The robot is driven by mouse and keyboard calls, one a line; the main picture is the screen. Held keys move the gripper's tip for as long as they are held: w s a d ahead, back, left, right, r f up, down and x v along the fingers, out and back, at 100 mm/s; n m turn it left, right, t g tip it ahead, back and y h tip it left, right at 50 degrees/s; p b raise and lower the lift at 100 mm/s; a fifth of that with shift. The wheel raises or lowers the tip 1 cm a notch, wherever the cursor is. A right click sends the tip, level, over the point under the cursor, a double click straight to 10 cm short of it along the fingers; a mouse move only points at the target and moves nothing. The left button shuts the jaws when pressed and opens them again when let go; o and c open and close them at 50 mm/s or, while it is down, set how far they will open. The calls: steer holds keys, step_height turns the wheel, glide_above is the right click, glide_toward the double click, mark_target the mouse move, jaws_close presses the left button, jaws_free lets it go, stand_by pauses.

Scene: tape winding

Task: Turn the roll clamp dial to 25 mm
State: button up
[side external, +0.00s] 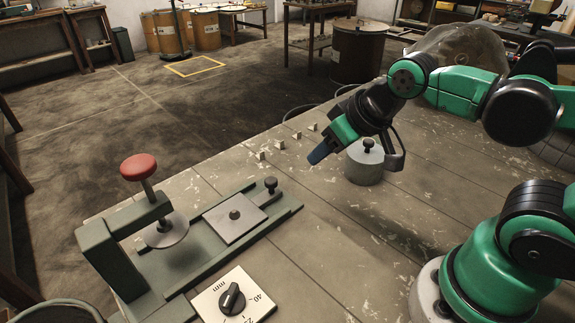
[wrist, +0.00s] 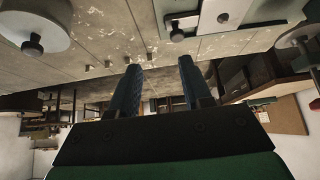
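The dial is a black knob (side external: 231,298) on a pale square plate (side external: 258,302) at the bottom of the side view. I cannot tell the exact setting. The green clamp frame (side external: 112,254) stands left of it, with a red-topped screw (side external: 138,167) and a round pressing disc (side external: 166,230). My gripper (side external: 319,154) is in the air above the table, well behind and right of the dial. In the wrist view its two blue fingers (wrist: 160,67) are apart with nothing between them. The dial is not visible there.
A grey cylinder (side external: 363,167) with a black knob stands close to my gripper. Several small pale blocks (side external: 279,145) line the table's far edge. The table between gripper and dial is clear.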

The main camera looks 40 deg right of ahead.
steer(key=o, duration=0.5)
steer(key=shift+n+g+y, duration=0.4)
steer(key=shift+n+g, duration=0.3)
steer(key=shift+g, duration=0.2)
steer(key=a, duration=0.2)
steer(key=w+a, duration=0.1)
steer(key=a, duration=0.1)
steer(key=shift+a+f, duration=0.1)
steer(key=shift+a, duration=0.3)
steer(key=shift+c, duration=0.2)
steer(key=n+g+h, duration=0.1)
steer(key=n+g, duration=0.3)
steer(key=g, duration=0.1)
glide_above(231, 295)
step_height(231, 295, down, 6)
steer(key=shift+r, duration=0.2)
steer(key=shift+f, duration=2.8)
steer(key=shift+n, duration=0.3)
jaws_close()
